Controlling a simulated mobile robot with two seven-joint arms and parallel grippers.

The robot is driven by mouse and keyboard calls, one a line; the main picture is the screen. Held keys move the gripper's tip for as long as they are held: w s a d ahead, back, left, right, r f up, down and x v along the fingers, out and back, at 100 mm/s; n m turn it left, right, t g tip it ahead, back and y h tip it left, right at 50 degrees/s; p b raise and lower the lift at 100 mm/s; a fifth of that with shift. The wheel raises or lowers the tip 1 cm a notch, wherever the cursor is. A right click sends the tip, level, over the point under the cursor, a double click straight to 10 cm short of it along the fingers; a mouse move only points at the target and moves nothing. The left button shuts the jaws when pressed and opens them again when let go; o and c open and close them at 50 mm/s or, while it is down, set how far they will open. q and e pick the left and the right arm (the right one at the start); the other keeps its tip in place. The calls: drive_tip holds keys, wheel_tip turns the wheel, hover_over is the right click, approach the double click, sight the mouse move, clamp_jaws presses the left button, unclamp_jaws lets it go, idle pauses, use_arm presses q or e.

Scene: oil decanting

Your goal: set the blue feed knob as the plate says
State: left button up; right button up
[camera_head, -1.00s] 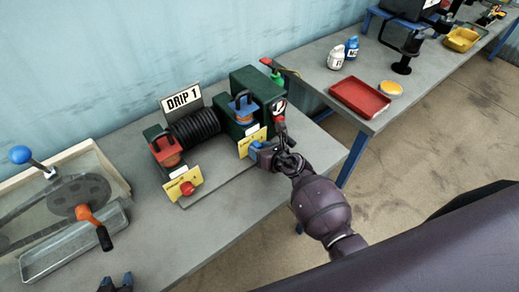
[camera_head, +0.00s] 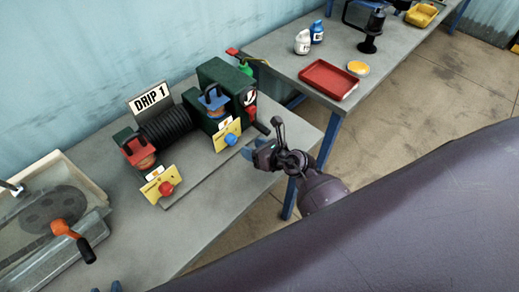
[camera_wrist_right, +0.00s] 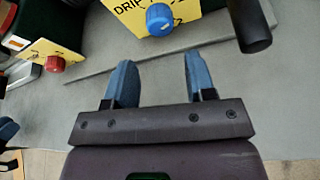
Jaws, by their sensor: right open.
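The blue feed knob (camera_head: 231,139) sits on a yellow dial plate (camera_head: 222,131) at the front of the green machine block. In the right wrist view the blue knob (camera_wrist_right: 159,18) is at the top, ahead of the fingers and apart from them. My right gripper (camera_head: 257,157) is open and empty, just in front and to the right of the knob; its blue fingers (camera_wrist_right: 161,77) stand wide apart. Only the tips of my left gripper (camera_head: 107,288) show at the bottom edge.
A red knob (camera_head: 166,188) on another yellow plate is to the left. A red-based crank with a black handle (camera_head: 261,127) is close right of the blue knob. Bare grey bench lies in front.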

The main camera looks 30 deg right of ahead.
drive_tip(key=shift+v, duration=1.1)
